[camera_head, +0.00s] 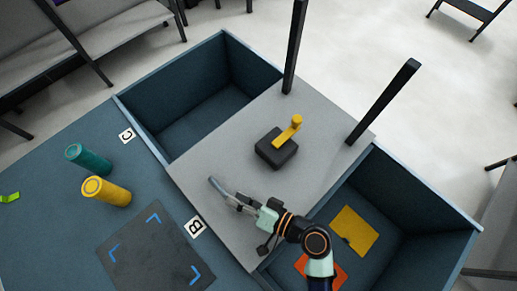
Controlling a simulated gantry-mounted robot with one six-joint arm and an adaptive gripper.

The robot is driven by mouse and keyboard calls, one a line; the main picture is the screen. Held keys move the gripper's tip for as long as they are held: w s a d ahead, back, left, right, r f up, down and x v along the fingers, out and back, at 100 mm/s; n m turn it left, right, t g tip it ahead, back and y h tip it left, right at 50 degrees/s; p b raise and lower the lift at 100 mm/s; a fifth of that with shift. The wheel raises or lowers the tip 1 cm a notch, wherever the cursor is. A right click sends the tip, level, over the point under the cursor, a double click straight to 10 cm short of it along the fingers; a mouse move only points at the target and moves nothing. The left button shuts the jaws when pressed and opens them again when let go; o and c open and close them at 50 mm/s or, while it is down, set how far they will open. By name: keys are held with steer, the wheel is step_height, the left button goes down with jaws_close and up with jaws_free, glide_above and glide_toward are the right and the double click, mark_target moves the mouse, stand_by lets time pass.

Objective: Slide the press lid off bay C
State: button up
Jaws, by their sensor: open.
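The press lid (215,155) is a flat grey plate lying across the bay marked B. A black block with a yellow lever (291,133) stands on it. Bay C (203,116), beside its white C label (127,135), shows open and empty at the upper left; whether the lid overlaps its near edge I cannot tell. A small grey bar handle (216,186) stands near the lid's front edge. My gripper (239,203) is open, close to the handle's right end. Whether the fingers surround or touch the bar is not clear.
Two black posts (294,46) (383,101) rise at the lid's back. The right bay holds a yellow piece (353,231) and an orange piece (320,271). A teal cylinder (88,159) and yellow cylinder (106,191) stand left. A dark mat (155,255) with blue corner marks lies in front.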

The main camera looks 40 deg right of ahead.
steer(key=v, duration=0.6)
steer(key=shift+s+d+r, duration=0.1)
steer(key=shift+s+r, duration=0.05)
steer(key=shift+s, duration=0.15)
steer(key=shift+w, duration=0.1)
